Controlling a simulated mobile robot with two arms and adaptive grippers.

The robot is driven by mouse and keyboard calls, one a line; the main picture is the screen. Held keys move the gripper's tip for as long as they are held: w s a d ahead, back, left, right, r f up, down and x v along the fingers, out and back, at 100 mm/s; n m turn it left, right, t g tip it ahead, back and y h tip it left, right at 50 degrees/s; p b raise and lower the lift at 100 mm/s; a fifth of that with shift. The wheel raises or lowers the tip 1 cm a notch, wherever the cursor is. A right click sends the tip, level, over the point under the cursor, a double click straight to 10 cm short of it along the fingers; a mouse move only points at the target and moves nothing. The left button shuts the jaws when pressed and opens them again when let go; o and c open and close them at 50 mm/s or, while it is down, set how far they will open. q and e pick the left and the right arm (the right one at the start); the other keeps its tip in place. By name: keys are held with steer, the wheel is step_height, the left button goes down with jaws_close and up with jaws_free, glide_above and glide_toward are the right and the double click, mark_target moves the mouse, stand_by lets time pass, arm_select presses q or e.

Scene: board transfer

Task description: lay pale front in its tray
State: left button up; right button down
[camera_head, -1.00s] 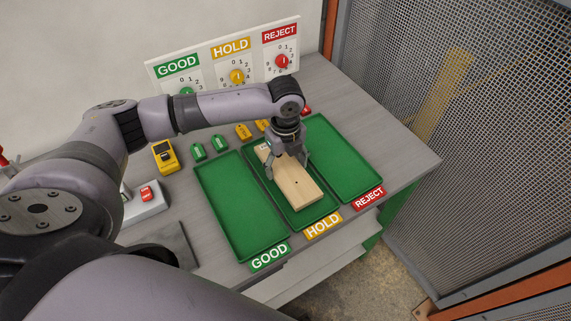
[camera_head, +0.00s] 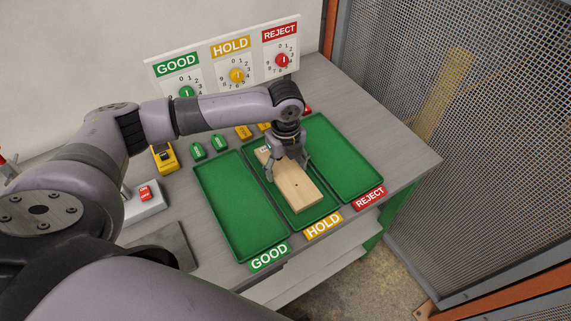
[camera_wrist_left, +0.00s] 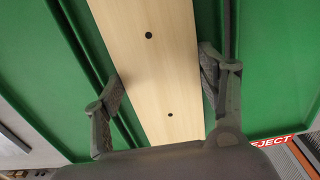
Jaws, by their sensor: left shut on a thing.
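The pale front (camera_head: 293,188) is a light wooden board with small dark holes. It lies along the middle green tray, the HOLD tray (camera_head: 331,209), within its rims as far as I can see. My left gripper (camera_head: 287,172) is over the board's far half with a finger on each long side. In the left wrist view the pale board (camera_wrist_left: 150,70) runs between the fingers of the left gripper (camera_wrist_left: 158,90). The gripper is shut on the board. Whether the board rests fully on the tray floor is hard to tell. My right gripper is not in view.
The empty GOOD tray (camera_head: 235,205) is to the left and the empty REJECT tray (camera_head: 345,160) to the right. Green tags (camera_head: 220,143), yellow tags (camera_head: 243,132) and a dial panel (camera_head: 205,72) stand behind. A mesh fence (camera_head: 460,100) stands right of the table.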

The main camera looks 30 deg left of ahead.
arm_select(q)
steer(key=o, duration=1.5)
steer(key=shift+f, duration=0.1)
steer(key=shift+o, duration=0.2)
step_height(320, 180, up, 12)
